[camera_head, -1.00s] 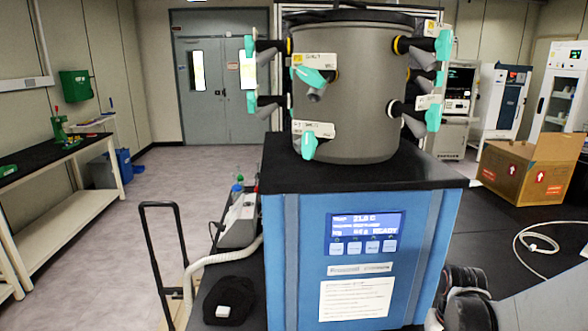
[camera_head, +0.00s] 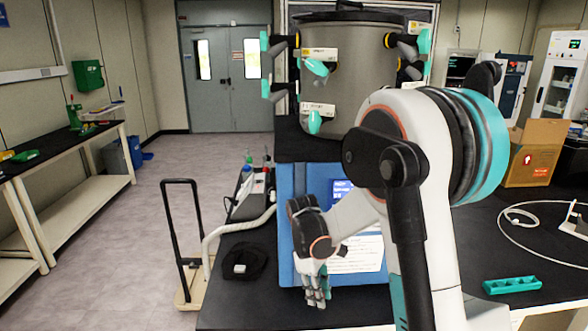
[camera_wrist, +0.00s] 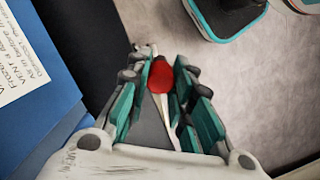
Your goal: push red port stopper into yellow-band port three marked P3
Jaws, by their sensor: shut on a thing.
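The red port stopper (camera_wrist: 160,77) shows in the wrist view between the teal fingers of my gripper (camera_wrist: 161,72), which is shut on it. In the head view my gripper (camera_head: 316,292) points downward, low in front of the blue freeze dryer cabinet (camera_head: 289,230); I cannot make out the stopper there. The grey drum (camera_head: 350,70) above the cabinet carries ports with teal handles on both sides and its front. Yellow bands show at the upper left port (camera_head: 298,41) and the upper right port (camera_head: 388,40). Port labels are too small to read, so I cannot tell which is P3.
My arm hides much of the cabinet and the drum's lower right. A black cloth-like item (camera_head: 240,262) lies left of the cabinet. A teal rack (camera_head: 512,285), white tubing (camera_head: 520,222) and a cardboard box (camera_head: 537,150) are on the right. A trolley handle (camera_head: 183,215) stands left.

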